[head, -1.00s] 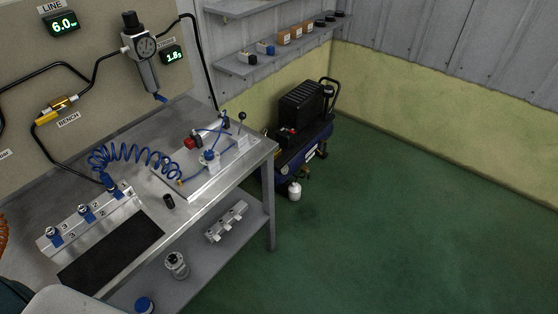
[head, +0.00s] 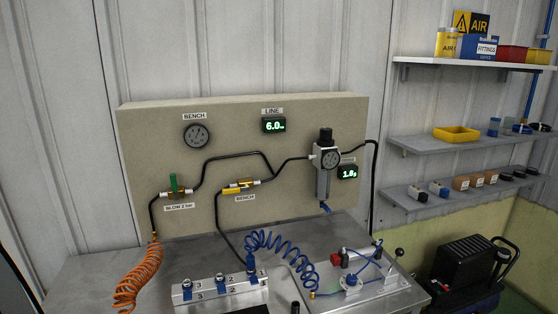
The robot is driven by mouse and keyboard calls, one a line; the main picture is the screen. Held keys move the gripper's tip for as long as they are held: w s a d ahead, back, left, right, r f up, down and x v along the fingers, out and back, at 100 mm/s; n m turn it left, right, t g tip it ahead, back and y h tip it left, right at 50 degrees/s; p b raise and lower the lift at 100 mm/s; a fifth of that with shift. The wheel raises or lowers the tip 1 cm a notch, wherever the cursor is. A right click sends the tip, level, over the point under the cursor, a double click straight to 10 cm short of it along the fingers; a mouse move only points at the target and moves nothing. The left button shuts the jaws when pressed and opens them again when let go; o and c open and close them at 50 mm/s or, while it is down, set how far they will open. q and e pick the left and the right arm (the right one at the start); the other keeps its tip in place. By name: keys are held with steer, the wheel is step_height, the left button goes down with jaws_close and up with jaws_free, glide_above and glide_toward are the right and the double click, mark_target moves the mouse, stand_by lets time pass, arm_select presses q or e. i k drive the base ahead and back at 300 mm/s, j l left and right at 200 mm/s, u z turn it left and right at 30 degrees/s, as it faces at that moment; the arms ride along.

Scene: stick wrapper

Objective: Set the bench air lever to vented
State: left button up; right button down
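The bench air lever (head: 234,190) is a yellow handle on a brass valve, low on the beige panel (head: 290,115), above the label "BENCH". The handle lies roughly along the pipe line, tilted slightly. A black hose runs down from its left end to the bench. The round BENCH gauge (head: 197,134) is at the upper left of the panel; its needle is too small to read. The LINE display (head: 274,125) reads 6.0. Neither of my grippers shows in the head view.
A green-handled valve (head: 174,183) labelled "BLOW 2 bar" sits left of the lever, with an orange coiled hose (head: 138,274) below it. The steel bench (head: 90,275) carries a manifold block (head: 219,287), a blue coiled hose (head: 284,244) and a cylinder fixture (head: 362,270). Shelves and a compressor (head: 470,265) are at right.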

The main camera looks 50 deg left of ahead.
mark_target(230, 191)
steer(key=u, duration=1.75)
steer(key=l+z, duration=0.3)
steer(key=l, duration=0.15)
steer(key=l+z, duration=0.25)
steer(key=l, duration=0.2)
steer(key=k, duration=0.05)
